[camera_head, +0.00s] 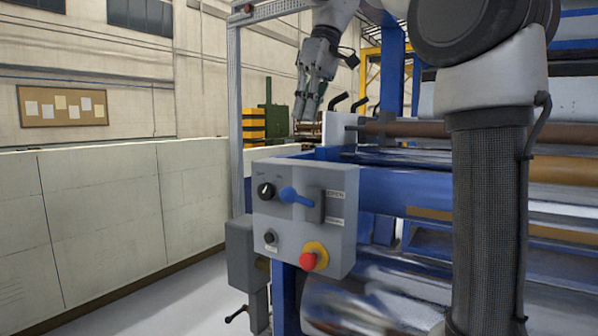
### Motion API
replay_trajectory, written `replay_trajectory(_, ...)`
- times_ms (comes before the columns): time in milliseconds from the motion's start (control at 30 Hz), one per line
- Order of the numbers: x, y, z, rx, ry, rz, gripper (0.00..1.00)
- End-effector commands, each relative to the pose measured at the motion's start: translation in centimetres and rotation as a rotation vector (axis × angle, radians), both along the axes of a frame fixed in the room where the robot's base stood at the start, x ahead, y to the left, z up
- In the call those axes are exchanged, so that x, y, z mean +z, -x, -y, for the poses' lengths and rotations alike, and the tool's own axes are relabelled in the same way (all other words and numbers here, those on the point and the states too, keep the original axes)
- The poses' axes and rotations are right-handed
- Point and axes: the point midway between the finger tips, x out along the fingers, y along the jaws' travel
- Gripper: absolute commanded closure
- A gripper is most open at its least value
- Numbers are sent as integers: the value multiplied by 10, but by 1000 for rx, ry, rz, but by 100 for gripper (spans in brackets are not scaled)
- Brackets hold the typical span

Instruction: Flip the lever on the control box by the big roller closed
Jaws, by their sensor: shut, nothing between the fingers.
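The grey control box (340,235) stands near the middle of the view, at the front of the roller machine. Its blue lever (297,197) has a round end at the left and a bar slanting slightly down to the right, towards a dark slot. My gripper (306,117) is above and behind the box, pointing down. It is shut and empty, apart from the lever.
A black knob (266,191) is left of the lever. A red emergency button (308,261) on a yellow ring is below. Black hooked handles (350,103) stand close right of my gripper. A pale low wall (110,205) runs along the left.

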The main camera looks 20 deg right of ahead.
Motion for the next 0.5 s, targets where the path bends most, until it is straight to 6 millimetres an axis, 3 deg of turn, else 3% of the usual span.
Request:
replay_trajectory(333, -3, 0, -1, -1, 0, 0, 100)
replay_trajectory(500, -23, 0, -7, 1, 0, -2, 100)
